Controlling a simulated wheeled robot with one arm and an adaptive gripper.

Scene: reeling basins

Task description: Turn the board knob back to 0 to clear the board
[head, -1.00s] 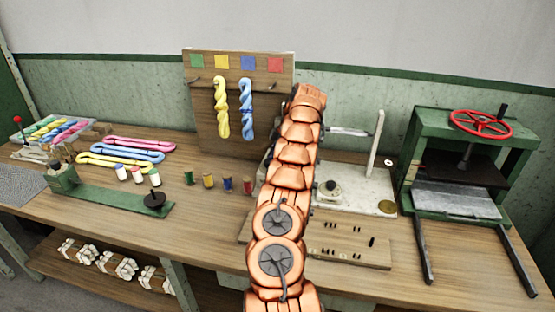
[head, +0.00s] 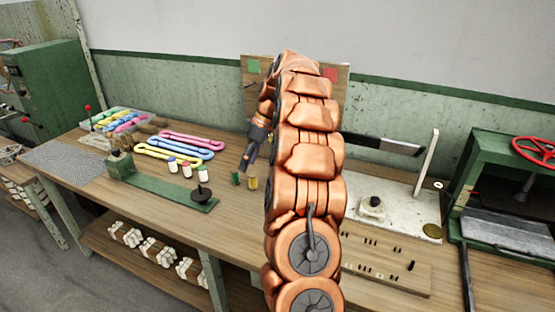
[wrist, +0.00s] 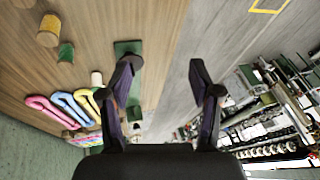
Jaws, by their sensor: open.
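A small white knob (head: 373,203) with a dark top sits on the pale plate (head: 405,215), right of my arm. A flat wooden board (head: 385,262) with small black marks lies in front of it. An upright wooden board (head: 341,88) with coloured squares stands at the back, mostly hidden by my arm. Any number at the knob is too small to read. My gripper (head: 248,163) is left of my arm, over the bench and well away from the knob. In the wrist view my gripper (wrist: 163,66) is open, with nothing between its fingers.
Small coloured spools (head: 253,183) stand near my gripper. A green stand (head: 160,187), white-bodied jars (head: 187,171) and coloured skeins (head: 180,148) lie left. A green press (head: 500,195) with a red wheel (head: 535,149) stands right.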

